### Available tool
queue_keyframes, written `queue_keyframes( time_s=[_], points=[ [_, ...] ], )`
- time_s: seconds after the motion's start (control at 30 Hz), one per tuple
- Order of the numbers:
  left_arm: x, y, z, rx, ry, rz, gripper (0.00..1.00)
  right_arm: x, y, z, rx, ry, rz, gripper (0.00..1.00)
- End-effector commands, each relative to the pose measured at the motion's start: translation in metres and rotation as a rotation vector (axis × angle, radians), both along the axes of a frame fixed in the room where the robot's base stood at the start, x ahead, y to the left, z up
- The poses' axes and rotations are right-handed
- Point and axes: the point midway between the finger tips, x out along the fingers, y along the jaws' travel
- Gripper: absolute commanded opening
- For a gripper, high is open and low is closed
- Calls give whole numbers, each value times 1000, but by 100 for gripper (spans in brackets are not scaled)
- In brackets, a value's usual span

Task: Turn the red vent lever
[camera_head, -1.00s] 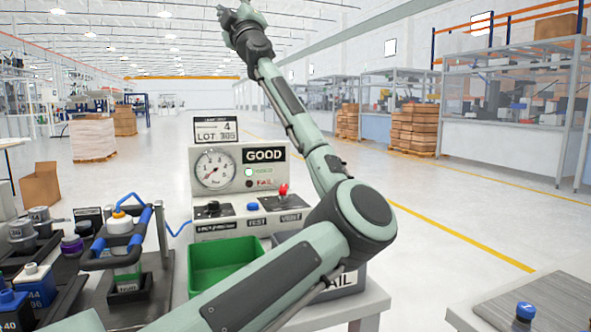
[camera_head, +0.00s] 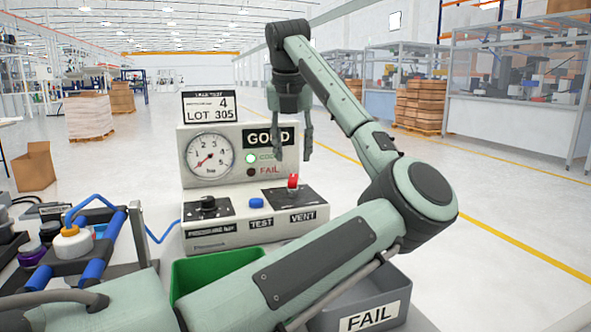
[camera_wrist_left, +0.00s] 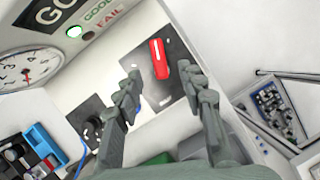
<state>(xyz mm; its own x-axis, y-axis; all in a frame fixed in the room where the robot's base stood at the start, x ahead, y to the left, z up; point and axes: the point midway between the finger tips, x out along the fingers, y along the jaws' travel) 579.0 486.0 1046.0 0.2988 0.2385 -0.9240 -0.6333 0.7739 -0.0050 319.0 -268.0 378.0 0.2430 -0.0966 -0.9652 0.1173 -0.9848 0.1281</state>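The red vent lever (camera_head: 293,181) stands upright on a black plate above the VENT label, at the right of the tester's sloped panel. It also shows in the left wrist view (camera_wrist_left: 159,59), beyond the fingertips and between their lines. My left gripper (camera_head: 292,156) points down with its two fingers apart, just above the lever in the head view. In the left wrist view the gripper (camera_wrist_left: 165,80) is open with nothing between its fingers; I see no contact with the lever. My right gripper is not in view.
The tester (camera_head: 250,225) has a gauge (camera_head: 209,157), a lit green lamp (camera_head: 250,158), a black knob (camera_head: 208,203) and a blue button (camera_head: 256,202). A green bin (camera_head: 205,272) and a grey FAIL bin (camera_head: 375,315) stand in front. A blue-handled fixture (camera_head: 95,262) is at left.

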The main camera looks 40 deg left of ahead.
Motion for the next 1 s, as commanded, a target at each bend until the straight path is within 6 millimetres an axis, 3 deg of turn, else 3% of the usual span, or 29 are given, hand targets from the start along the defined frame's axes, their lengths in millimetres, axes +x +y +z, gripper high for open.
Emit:
queue_keyframes(
  time_s=[0.33, 0.73, 1.0],
  points=[
    [15, 15, -50, 3, 5, 2, 40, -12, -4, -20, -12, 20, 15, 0],
    [18, 17, -60, 3, 3, 3, 40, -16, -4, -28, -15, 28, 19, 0],
    [18, 17, -60, 5, 3, 3, 9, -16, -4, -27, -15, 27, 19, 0]
  ],
)
